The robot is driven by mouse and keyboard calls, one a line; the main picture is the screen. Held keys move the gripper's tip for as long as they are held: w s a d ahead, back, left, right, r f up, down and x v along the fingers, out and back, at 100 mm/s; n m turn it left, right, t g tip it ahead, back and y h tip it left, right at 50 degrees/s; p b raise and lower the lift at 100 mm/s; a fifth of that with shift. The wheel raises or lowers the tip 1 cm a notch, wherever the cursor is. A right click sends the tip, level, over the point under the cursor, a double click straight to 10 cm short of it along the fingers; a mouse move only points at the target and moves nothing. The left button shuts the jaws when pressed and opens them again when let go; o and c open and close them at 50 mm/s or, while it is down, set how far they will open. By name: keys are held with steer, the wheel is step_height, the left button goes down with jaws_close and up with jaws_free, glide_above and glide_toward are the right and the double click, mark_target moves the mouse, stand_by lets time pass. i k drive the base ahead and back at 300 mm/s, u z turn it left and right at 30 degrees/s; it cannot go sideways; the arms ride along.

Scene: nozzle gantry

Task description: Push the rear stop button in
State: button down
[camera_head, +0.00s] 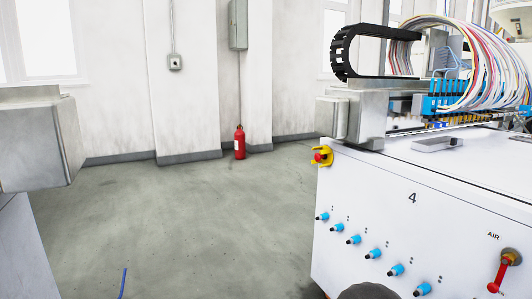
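A red stop button (319,157) on a yellow housing sits at the upper left corner of the white cabinet (385,195) marked 4. It faces left in the picture and shows small and partly side-on; I cannot tell how far in it stands. It is the only such button in view, and nothing covers it. My gripper does not show. A dark rounded shape at the bottom edge in front of the cabinet may be part of my arm; I cannot tell.
Several blue knobs (373,254) and a red AIR lever (504,272) project from the cabinet front. A metal block (351,116) and black cable chain (341,50) are above the button. Open floor (215,230) lies left, with a fire extinguisher (239,143) by the wall.

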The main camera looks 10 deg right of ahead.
mark_target(318, 157)
steer(key=i, duration=1.25)
steer(key=z, duration=0.2)
